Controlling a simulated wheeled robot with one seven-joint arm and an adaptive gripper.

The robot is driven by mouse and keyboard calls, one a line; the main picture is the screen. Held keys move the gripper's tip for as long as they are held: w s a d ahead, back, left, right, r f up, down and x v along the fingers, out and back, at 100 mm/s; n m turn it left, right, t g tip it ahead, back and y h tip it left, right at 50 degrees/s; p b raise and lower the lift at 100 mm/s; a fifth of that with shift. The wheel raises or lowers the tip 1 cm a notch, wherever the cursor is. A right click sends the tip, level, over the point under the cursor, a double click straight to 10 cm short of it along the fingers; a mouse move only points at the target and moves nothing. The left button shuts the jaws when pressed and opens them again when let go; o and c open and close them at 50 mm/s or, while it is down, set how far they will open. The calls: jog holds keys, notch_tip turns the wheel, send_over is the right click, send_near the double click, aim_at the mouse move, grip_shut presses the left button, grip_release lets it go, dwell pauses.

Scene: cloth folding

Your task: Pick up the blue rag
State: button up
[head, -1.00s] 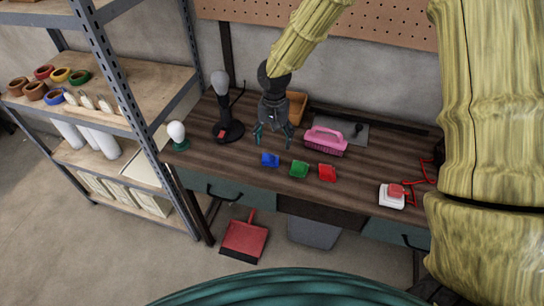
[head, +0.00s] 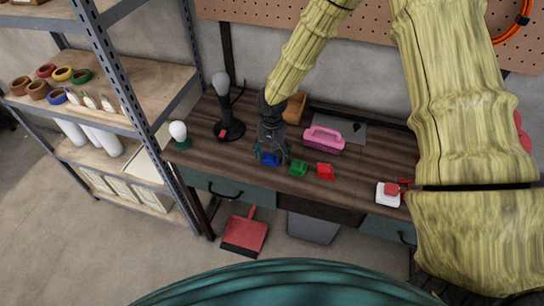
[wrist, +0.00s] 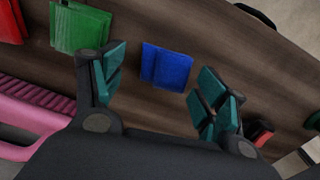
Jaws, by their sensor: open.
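The blue rag (head: 269,159) is a small folded square lying on the dark wooden desk (head: 340,195), at the left of a row of rags. In the wrist view the blue rag (wrist: 166,67) lies flat between and just beyond my fingertips, not touching them as far as I can see. My gripper (head: 270,156) is open and empty, pointing down over the blue rag in the head view. In the wrist view its teal-padded fingers (wrist: 158,85) are spread on either side of the rag. The exact height above the desk is hard to tell.
A green rag (head: 298,168) and a red rag (head: 325,171) lie to the right. A white-and-red object (head: 389,194) sits at the right.

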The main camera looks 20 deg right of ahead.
jog(key=shift+f, duration=0.5)
jog(key=c, duration=0.5)
jog(key=shift+r, duration=0.1)
